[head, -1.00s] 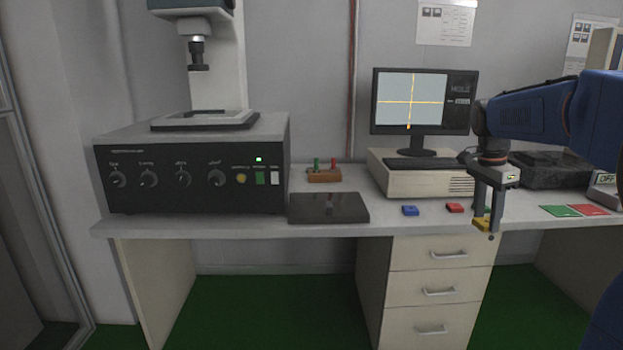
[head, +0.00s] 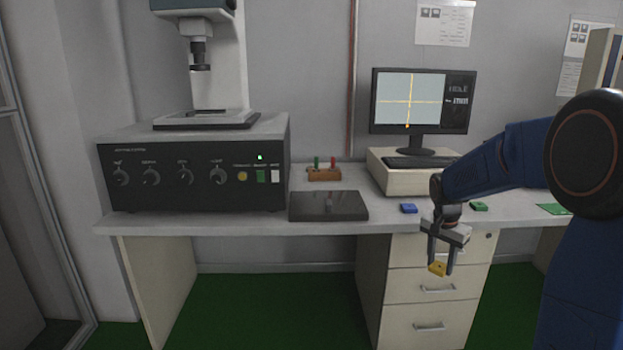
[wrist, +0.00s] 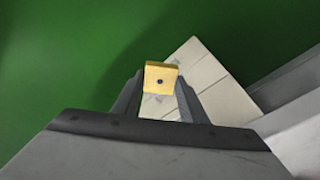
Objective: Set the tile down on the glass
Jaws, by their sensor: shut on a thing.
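My gripper (head: 439,270) is shut on a small yellow tile (head: 437,267). It holds the tile in the air in front of the desk drawers, below the desk top. In the wrist view the yellow tile (wrist: 161,77) sits between the fingertips, a dark dot on its face. The flat plate under the microscope-like column, apparently the glass in a pale frame with a dark border (head: 207,118), is at the back left on top of the black control box. It is far from my gripper, higher and to the left.
A dark flat plate (head: 328,207) lies on the desk right of the control box (head: 195,177). A blue tile (head: 408,208) and a green tile (head: 478,206) lie near the desk's front edge. A wooden block with pegs (head: 324,174) and a monitor (head: 422,100) stand behind.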

